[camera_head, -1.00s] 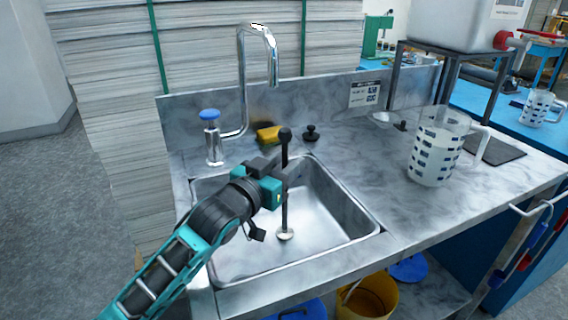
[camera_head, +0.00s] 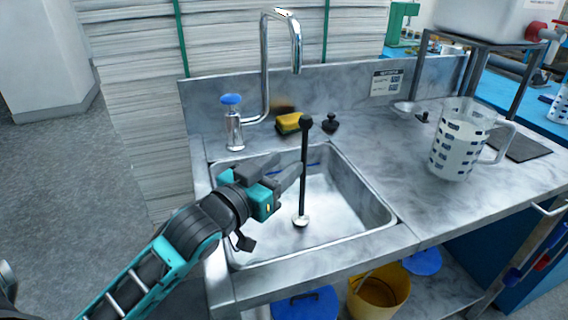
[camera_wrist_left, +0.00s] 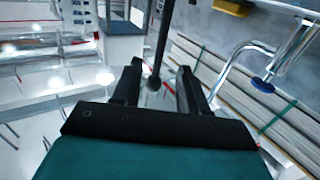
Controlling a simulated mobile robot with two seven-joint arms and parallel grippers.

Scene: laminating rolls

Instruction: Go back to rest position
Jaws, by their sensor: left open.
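My left gripper (camera_head: 287,170) is over the left part of the sink (camera_head: 352,185). Its two fingers are spread apart and hold nothing. A thin black rod (camera_head: 303,165) with a ball top and a pale round foot stands upright in the sink, just right of the fingertips. In the left wrist view the rod (camera_wrist_left: 162,45) runs down toward the gap between the fingers (camera_wrist_left: 158,80), apparently just beyond their tips. My right gripper is not in view.
A tall faucet (camera_head: 297,45), a blue-topped dispenser (camera_head: 233,125), a yellow sponge (camera_head: 289,123) and a black stopper (camera_head: 330,123) line the sink's back edge. A measuring jug (camera_head: 458,145) stands on the counter to the right. Stacked sheets (camera_head: 130,80) rise at left.

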